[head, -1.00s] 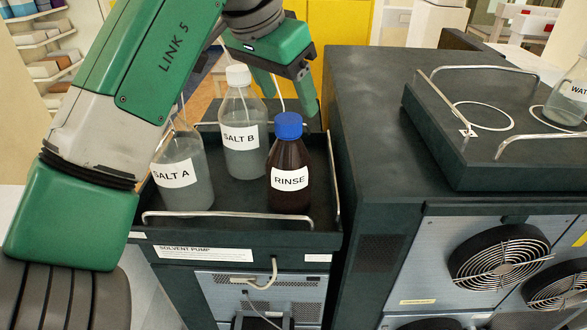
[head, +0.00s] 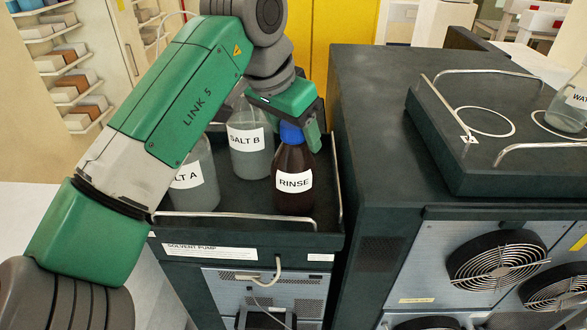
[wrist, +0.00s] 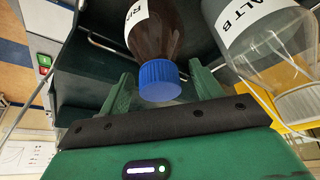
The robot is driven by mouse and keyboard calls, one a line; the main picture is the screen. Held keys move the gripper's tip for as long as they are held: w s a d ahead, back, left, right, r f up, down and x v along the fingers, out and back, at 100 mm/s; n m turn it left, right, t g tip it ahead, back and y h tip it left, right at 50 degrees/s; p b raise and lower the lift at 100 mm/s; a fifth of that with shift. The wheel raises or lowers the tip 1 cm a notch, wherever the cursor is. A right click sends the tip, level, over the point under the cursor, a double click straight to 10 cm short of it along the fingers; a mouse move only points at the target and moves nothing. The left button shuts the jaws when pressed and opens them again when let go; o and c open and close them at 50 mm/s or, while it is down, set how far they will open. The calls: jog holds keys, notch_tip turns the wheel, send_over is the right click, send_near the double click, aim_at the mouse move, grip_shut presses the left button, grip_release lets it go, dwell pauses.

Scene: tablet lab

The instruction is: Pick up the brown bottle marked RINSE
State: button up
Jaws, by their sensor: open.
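The brown RINSE bottle (head: 294,190) stands upright at the front right of the solvent pump tray (head: 230,222). It has a white label and a blue cap, partly hidden by my gripper in the head view. My gripper (head: 300,135) is at the height of the cap, just behind or around it. In the wrist view, the blue cap (wrist: 160,80) lies between the two green fingers of my open gripper (wrist: 162,90), with gaps on both sides. I see no finger touching the bottle.
The SALT B bottle (head: 247,150) stands close behind and left of RINSE. The SALT A bottle (head: 195,182) is at left, partly covered by my arm. A metal rail (head: 240,217) edges the tray. A dark cabinet (head: 375,130) stands at right, with a WATER bottle (head: 568,105) on top.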

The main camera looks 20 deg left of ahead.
grip_shut()
jog(key=shift+r, duration=0.1)
dwell(0.3)
